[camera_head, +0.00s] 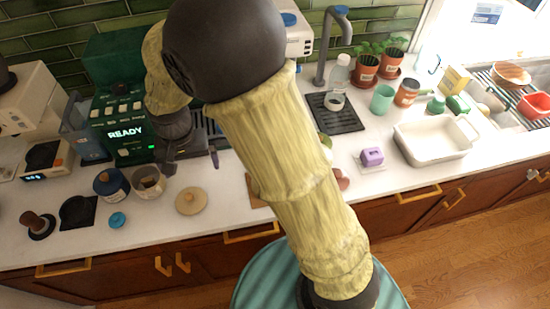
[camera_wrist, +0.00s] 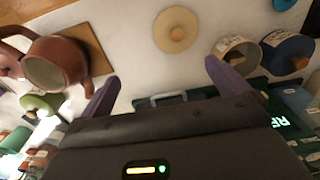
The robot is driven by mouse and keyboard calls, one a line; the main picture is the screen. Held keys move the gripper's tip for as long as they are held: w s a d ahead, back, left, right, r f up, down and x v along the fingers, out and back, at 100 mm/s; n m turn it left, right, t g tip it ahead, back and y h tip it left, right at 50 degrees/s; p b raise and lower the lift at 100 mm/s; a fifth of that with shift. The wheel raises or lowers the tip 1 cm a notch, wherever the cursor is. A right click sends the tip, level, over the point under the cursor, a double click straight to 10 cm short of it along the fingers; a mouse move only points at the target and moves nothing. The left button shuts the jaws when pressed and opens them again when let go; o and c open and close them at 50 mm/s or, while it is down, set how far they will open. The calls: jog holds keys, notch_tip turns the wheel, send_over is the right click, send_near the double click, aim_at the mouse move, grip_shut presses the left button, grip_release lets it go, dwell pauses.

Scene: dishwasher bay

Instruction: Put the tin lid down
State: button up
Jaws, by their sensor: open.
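A round cream lid with a small knob (camera_head: 191,201), apparently the tin lid, lies flat on the white counter near its front edge. It also shows at the top of the wrist view (camera_wrist: 176,30), beyond my fingertips and apart from them. My gripper (camera_head: 192,165) is open, with nothing visible between its purple fingers (camera_wrist: 161,72). In the head view it is behind the lid, near the green machine. An open-topped pale tin (camera_head: 149,183) stands left of the lid, and a dark blue tin (camera_head: 111,184) stands beside it.
The green machine reading READY (camera_head: 124,133) stands behind the tins. A small blue disc (camera_head: 117,220) and a dark mat (camera_head: 77,212) lie to the left. A reddish-brown pot (camera_wrist: 58,62) is at the wrist view's left.

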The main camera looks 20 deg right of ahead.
jog(key=s+d+r+t, duration=0.1)
jog(key=s+d, duration=0.2)
jog(key=d, duration=0.8)
jog(key=s+d+r+t, duration=0.1)
jog(key=s+d, duration=0.3)
jog(key=d, duration=0.7)
jog(key=shift+s+r+n, duration=0.3)
jog(key=shift+r+n, duration=0.05)
jog(key=shift+n, duration=0.05)
